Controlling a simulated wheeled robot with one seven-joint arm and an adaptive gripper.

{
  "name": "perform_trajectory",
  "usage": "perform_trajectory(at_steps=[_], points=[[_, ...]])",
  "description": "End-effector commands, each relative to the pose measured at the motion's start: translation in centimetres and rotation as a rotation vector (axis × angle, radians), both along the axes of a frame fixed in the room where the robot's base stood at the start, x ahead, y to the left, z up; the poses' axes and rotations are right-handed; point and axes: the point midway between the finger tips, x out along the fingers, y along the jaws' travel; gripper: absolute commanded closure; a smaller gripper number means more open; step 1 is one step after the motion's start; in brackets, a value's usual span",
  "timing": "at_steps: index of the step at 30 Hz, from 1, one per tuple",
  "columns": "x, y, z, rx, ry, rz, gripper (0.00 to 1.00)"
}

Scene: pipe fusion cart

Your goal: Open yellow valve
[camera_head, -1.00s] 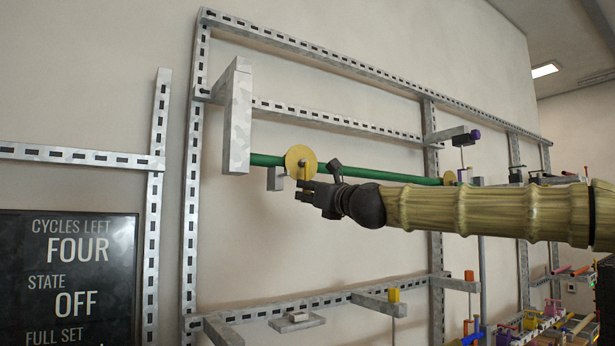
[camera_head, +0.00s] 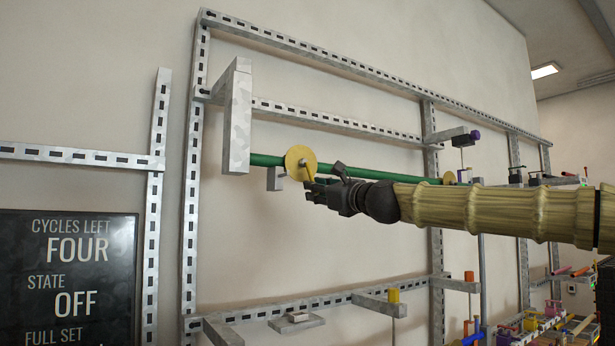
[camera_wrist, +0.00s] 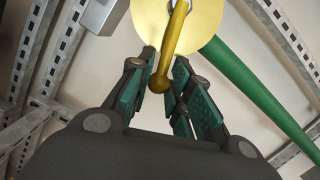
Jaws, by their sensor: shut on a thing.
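The yellow valve is a round yellow disc (camera_head: 299,161) on a green pipe (camera_head: 373,169), near the pipe's left end. It also shows at the top of the wrist view (camera_wrist: 190,25). Its yellow lever handle (camera_wrist: 173,45) runs down from the disc's centre, with a rounded end between my fingers. In the head view the handle slants down to the right. My gripper (camera_head: 311,186) is just below and right of the disc, and its fingers (camera_wrist: 163,70) are closed around the handle's lower part. The far finger contact is partly hidden.
Grey slotted rails (camera_head: 188,220) frame the pipe on the wall. A grey bracket (camera_head: 237,115) stands at the pipe's left end. Another yellow disc (camera_head: 449,177) is farther right on the pipe. A dark screen (camera_head: 68,280) at lower left reads FOUR and OFF.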

Motion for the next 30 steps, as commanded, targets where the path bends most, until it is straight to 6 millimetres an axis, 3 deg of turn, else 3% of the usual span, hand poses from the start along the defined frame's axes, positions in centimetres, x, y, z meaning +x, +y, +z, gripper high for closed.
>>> perform_trajectory(at_steps=[30], points=[[0.9,-1.3,0.8,-0.181,-0.132,-0.001,0.97]])
